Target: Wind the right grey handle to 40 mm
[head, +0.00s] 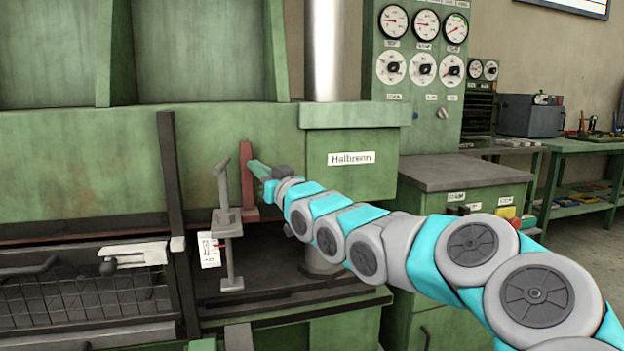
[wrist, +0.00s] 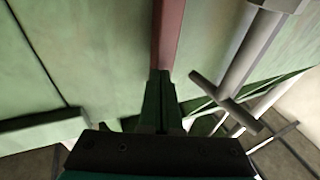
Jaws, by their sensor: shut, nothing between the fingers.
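A grey handle (head: 223,190) stands upright at the press front, with a short crossbar at its top and a grey block and spindle below. It also shows at the right of the wrist view (wrist: 225,97), apart from my gripper. My gripper (head: 254,167) is shut and empty, with its green fingers up by a red upright bar (head: 247,185), right of the grey handle. In the wrist view my gripper's fingertips (wrist: 160,76) overlap the lower end of the red bar (wrist: 168,35); I cannot tell if they touch. A white scale tag (head: 208,250) hangs by the handle, its figures unreadable.
A dark upright post (head: 172,190) stands left of the handle. A green box labelled Halbrenn (head: 350,180) sits behind my arm, and a grey-topped cabinet (head: 455,172) with buttons is at right.

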